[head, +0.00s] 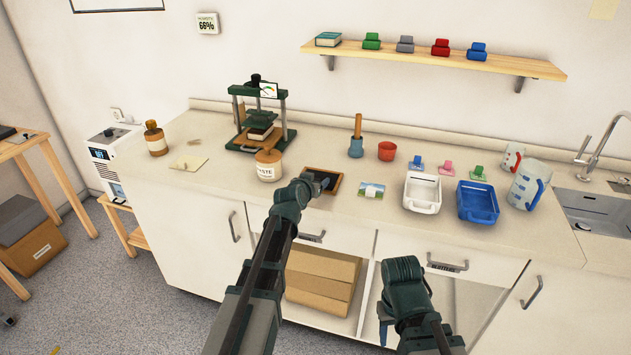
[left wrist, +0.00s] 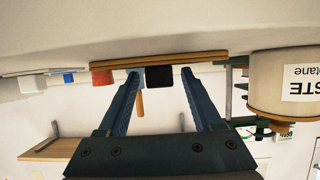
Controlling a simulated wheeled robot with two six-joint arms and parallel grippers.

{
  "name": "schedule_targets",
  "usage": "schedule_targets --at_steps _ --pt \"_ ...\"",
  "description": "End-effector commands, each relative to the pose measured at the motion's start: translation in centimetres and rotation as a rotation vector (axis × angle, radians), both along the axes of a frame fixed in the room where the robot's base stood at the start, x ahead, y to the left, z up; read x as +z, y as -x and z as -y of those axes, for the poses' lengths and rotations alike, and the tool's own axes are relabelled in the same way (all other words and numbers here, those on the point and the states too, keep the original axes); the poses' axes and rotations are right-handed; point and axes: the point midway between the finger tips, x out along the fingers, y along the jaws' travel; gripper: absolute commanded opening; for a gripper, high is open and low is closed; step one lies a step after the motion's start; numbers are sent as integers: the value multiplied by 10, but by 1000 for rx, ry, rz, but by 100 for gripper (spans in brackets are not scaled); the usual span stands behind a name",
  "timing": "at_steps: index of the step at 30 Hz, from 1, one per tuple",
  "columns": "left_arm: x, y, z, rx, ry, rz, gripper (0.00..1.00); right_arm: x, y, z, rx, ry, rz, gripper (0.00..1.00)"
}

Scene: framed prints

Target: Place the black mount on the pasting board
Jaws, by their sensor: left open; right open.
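My left gripper (head: 318,181) is open over a wooden-edged board with a dark face (head: 311,192) on the counter. In the left wrist view, the board's edge (left wrist: 190,57) runs across and a small black block (left wrist: 159,78) stands at it, between the open fingers (left wrist: 160,98) and apart from both. The block looks like the black mount's grip; the rest of the mount is hard to make out. A pale flat board (head: 188,163) lies farther left; I cannot tell which board is the pasting board. My right gripper (head: 385,325) hangs low before the cabinets, open, largely hidden by its wrist.
The paste jar (head: 269,166) stands just left of the wooden-edged board, with the green press (head: 262,120) behind. A small picture (head: 371,191), white tray (head: 421,194) and blue tray (head: 477,202) lie to the right. Counter is clear between the jar and pale board.

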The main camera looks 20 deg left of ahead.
Motion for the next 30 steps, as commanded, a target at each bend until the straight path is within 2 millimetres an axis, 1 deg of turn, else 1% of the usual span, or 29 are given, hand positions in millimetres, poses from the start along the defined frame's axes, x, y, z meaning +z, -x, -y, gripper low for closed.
schedule_targets --at_steps 4,8,11,21,25,30 --pt "5 2 0 0 0 0 67 5 0 0 0 0 0 50" --pt "11 17 0 0 1 0 67 11 0 0 0 0 0 50" --pt "18 32 -1 1 1 0 67 18 0 0 0 0 0 50" --pt "45 97 -3 0 0 0 67 45 0 0 0 0 0 50" --pt "49 109 -3 0 1 0 67 49 0 0 -1 0 0 50" --pt "49 111 -4 0 0 0 67 49 0 0 -1 0 0 50"
